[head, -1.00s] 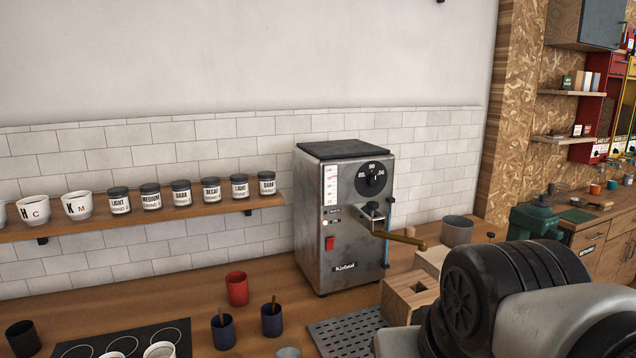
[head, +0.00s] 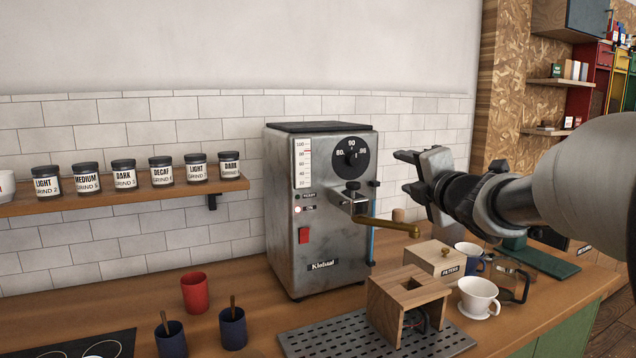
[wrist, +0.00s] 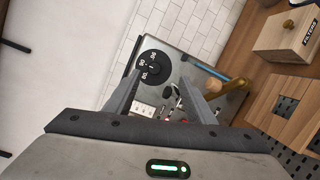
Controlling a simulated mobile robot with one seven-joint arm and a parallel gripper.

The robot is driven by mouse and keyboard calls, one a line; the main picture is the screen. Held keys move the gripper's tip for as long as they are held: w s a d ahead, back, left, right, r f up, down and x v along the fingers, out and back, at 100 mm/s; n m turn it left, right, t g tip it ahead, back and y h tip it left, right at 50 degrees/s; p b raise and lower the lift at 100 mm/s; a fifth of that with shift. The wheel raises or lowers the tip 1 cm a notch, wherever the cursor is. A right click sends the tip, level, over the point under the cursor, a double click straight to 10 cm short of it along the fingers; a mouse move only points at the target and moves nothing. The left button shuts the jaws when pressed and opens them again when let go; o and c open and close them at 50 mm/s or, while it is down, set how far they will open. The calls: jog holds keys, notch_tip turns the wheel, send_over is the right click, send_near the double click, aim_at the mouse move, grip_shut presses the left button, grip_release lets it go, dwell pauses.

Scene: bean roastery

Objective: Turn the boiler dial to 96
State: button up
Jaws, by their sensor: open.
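The boiler (head: 325,225) is a grey metal box with a black top, standing on the wooden counter. Its round black dial (head: 351,156) is at the upper right of the front face, marked 80, 90 and a third number too small to read surely. In the wrist view the dial (wrist: 153,69) lies beyond the fingers, near the left fingertip. A lever with a brass handle (head: 388,225) sticks out below the dial. My gripper (head: 403,172) is open and empty, to the right of the dial and apart from it. In the wrist view its fingers (wrist: 162,88) are spread.
A wooden stand (head: 408,306) and a filter box (head: 434,262) stand right of the boiler. A white cup (head: 479,297) is beside them. A red cup (head: 195,292) and two dark blue cups stand left. Labelled jars line the shelf (head: 120,197). The wall above is clear.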

jog(key=w+a+f+n+y, duration=0.2)
jog(key=w+n, duration=0.1)
jog(key=n, duration=0.1)
jog(key=p, duration=0.1)
send_near(355, 159)
jog(key=shift+n, duration=0.4)
jog(key=x, duration=0.8)
jog(key=shift+d+f, duration=0.1)
jog(key=shift+c, duration=0.5)
jog(key=c, duration=0.9)
jog(key=shift+y, duration=0.4)
jog(key=shift+c, duration=0.2)
